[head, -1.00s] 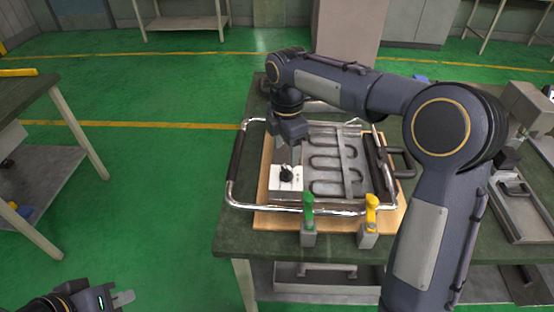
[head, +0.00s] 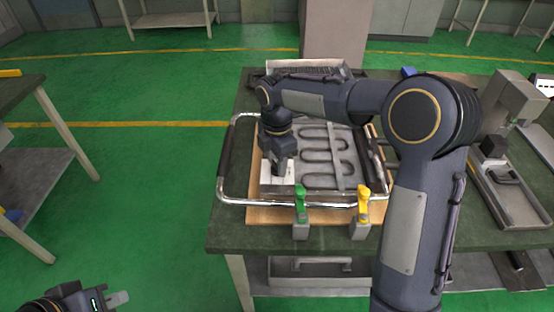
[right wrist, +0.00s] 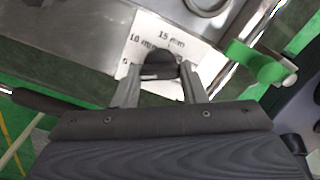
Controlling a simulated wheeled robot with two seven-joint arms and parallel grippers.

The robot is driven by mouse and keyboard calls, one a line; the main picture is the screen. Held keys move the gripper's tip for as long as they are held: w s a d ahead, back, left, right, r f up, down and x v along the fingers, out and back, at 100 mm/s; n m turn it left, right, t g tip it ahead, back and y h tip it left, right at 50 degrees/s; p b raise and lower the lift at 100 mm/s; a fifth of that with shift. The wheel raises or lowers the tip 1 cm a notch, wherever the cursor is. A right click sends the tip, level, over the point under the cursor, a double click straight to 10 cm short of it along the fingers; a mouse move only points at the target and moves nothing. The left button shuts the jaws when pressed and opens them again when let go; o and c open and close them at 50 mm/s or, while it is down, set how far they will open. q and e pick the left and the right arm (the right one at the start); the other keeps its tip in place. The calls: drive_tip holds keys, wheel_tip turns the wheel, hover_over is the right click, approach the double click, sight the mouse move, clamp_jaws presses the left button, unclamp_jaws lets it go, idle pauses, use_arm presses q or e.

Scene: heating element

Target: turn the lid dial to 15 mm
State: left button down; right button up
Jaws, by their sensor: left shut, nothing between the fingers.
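The lid dial (right wrist: 160,64) is a dark round knob on a white scale plate (right wrist: 203,62) in the right wrist view. The plate reads "15 mm" above the dial and "10 mm" to its upper left; a further mark at the left is partly hidden. I cannot tell which mark the dial points to. My right gripper (right wrist: 161,84) is open, with one finger on each side of the dial; firm contact does not show. In the head view, my right gripper (head: 281,172) hides the dial above the plate. My left gripper (head: 118,298) is shut and empty, low at the left.
The plate sits on a metal lid with a dark looped heating element (head: 322,160) and a chrome handle frame (head: 222,180). A green clamp (head: 300,204) and a yellow clamp (head: 363,205) stand at the front. The green clamp is near my right gripper.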

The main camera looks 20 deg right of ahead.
drive_tip(key=c, duration=0.3)
drive_tip(key=m+p, duration=0.1)
drive_tip(key=m, duration=0.2)
drive_tip(key=shift+m+p, duration=0.3)
drive_tip(key=shift+m, duration=0.1)
drive_tip(key=m, duration=0.3)
drive_tip(key=shift+m+p, duration=0.3)
drive_tip(key=shift+p, duration=0.1)
drive_tip(key=m, duration=0.3)
drive_tip(key=shift+w+m+p, duration=0.1)
drive_tip(key=shift+m+p, duration=0.25)
drive_tip(key=shift+m, duration=0.05)
drive_tip(key=m, duration=0.6)
drive_tip(key=shift+p, duration=0.4)
drive_tip(key=m, duration=0.6)
drive_tip(key=shift+d+m+p, duration=0.1)
drive_tip(key=shift+m+p, duration=0.2)
drive_tip(key=shift+p, duration=0.1)
